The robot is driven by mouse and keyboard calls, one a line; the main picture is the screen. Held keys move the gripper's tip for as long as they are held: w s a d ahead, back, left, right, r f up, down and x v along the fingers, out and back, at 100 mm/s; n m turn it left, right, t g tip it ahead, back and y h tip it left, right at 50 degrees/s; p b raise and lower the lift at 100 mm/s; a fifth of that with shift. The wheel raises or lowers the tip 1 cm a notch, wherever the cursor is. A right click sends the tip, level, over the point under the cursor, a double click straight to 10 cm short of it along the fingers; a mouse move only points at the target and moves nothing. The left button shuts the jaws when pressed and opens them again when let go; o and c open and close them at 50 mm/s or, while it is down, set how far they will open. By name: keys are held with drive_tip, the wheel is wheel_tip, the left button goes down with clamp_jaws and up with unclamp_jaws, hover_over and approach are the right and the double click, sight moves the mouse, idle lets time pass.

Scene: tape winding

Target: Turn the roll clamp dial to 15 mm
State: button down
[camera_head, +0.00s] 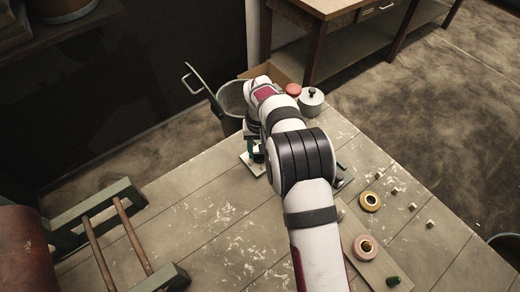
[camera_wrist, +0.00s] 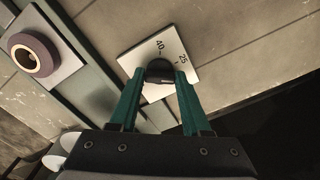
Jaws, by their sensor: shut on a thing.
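The roll clamp dial is a dark round knob (camera_wrist: 159,69) on a pale square scale plate (camera_wrist: 140,54) in the wrist view. The numbers 40 and 25 show on the plate; its other marks and the knob's pointer are hidden, so I cannot read the setting. My gripper (camera_wrist: 160,78) has green fingers, one on each side of the knob, shut on it. In the head view the plate (camera_head: 249,165) lies near the table's far edge, and my arm covers most of the gripper and the knob.
A tape roll (camera_wrist: 32,54) sits on a pale plate beside a grey-green rail in the wrist view. In the head view, tape rolls (camera_head: 370,201) and small blocks lie right of my arm. A bucket (camera_head: 232,99) and lidded pot (camera_head: 311,100) stand beyond. A wooden-bar frame (camera_head: 105,245) is at left.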

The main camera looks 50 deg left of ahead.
drive_tip(key=m, duration=0.4)
drive_tip(key=shift+m, duration=0.4)
drive_tip(key=shift+a, duration=0.1)
idle(0.3)
drive_tip(key=shift+c, duration=1.8)
unclamp_jaws()
drive_tip(key=shift+r, duration=0.1)
wheel_tip(320, 180, up, 16)
